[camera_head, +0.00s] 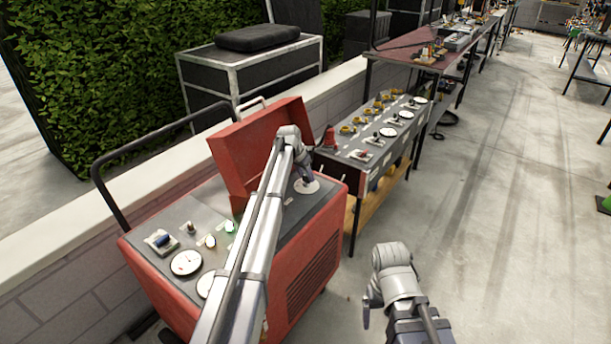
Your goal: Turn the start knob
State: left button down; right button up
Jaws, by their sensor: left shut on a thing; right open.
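The red machine (318,255) stands at the centre left with a grey control panel (215,205) on top. My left gripper (307,182) reaches over the panel to its far right end. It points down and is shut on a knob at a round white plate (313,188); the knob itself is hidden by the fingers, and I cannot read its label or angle. My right gripper (373,308) is low at the bottom centre right, open and empty, clear of the machine.
A red lid (232,155) stands raised at the panel's back. White gauges (186,262), switches and a blue control (162,241) sit on the panel's left. A black handle rail (110,190) borders it. A bench (352,158) with more dials stands behind. The floor (490,220) at right is clear.

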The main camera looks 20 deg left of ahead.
pick_arm(q)
jog(key=shift+n, duration=0.3)
jog(key=n+y, duration=0.1)
jog(key=n, duration=0.2)
jog(key=shift+d+n+y, duration=0.2)
jog(key=shift+n+y, duration=1)
jog(key=shift+n, duration=1.4)
jog(key=shift+d, duration=0.1)
jog(key=shift+c, duration=1.8)
grip_release()
jog(key=shift+r, duration=0.1)
jog(key=p+v, duration=0.7)
jog(key=shift+r, duration=0.25)
